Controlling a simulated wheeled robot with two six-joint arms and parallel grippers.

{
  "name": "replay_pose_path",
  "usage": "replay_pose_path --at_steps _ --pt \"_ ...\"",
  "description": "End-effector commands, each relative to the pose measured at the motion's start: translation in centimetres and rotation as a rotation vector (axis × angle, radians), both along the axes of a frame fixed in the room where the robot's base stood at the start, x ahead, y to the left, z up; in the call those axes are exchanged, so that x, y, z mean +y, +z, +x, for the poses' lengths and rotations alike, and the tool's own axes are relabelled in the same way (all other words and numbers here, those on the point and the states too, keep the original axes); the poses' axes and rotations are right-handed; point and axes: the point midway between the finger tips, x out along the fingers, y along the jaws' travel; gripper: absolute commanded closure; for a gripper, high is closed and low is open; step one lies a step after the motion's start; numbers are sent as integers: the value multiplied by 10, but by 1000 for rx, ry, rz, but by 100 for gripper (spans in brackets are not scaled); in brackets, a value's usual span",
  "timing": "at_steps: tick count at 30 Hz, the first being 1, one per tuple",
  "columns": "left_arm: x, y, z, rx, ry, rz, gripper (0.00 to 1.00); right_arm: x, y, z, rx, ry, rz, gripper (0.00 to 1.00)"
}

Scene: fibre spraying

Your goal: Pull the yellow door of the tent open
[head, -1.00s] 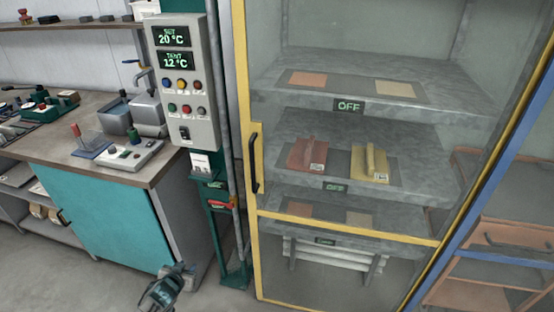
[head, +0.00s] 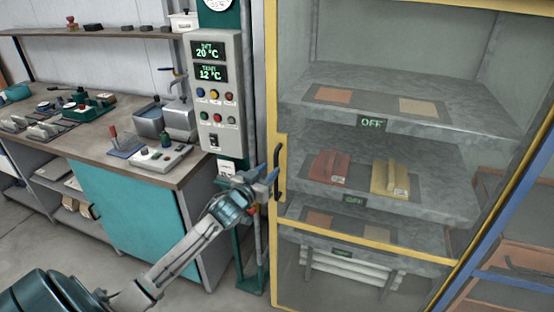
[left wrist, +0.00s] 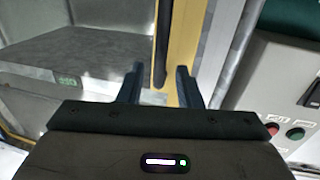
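The tent's yellow-framed clear door (head: 273,85) is closed at the front of the tall cabinet in the head view. Its black upright handle (head: 278,170) sits on the left side of the frame. My left gripper (head: 266,180) is raised just left of the handle. In the left wrist view my left gripper (left wrist: 159,86) is open, its two dark fingers apart. The handle (left wrist: 161,45) and the yellow frame (left wrist: 183,45) appear ahead between the fingers. I cannot tell whether the fingers touch the handle. My right gripper is not in view.
A grey control box (head: 215,95) on a green post (head: 243,245) stands close left of the door. A workbench (head: 130,170) with a teal cabinet front is further left. A blue-framed rack (head: 500,230) stands at the right. Tent shelves (head: 400,130) hold red and yellow blocks.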

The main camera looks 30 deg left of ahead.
Motion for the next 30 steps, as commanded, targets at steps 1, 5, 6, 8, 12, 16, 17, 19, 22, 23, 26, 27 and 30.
replay_pose_path --at_steps 1,5,6,8,12,16,17,19,22,23,26,27,30 --pt "1 4 10 0 3 -6 68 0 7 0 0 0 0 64" --pt "1 3 30 -1 1 -4 68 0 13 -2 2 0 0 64" --pt "2 2 35 1 2 -3 68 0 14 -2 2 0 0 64" --pt "2 1 41 1 2 -2 68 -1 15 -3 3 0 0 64" --pt "2 0 50 1 1 0 68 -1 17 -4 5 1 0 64" --pt "2 -1 53 1 0 0 68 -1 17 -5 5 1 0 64" --pt "2 -1 53 1 0 0 68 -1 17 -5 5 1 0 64" --pt "2 -1 53 1 0 1 68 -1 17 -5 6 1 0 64" --pt "2 -1 52 1 0 1 70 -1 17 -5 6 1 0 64" --pt "2 -1 52 1 0 1 76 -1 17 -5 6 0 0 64" --pt "2 -1 52 1 0 1 96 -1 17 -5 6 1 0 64" --pt "2 -1 52 1 0 1 100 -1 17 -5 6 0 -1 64" --pt "2 -1 52 1 0 1 100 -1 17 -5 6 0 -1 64"
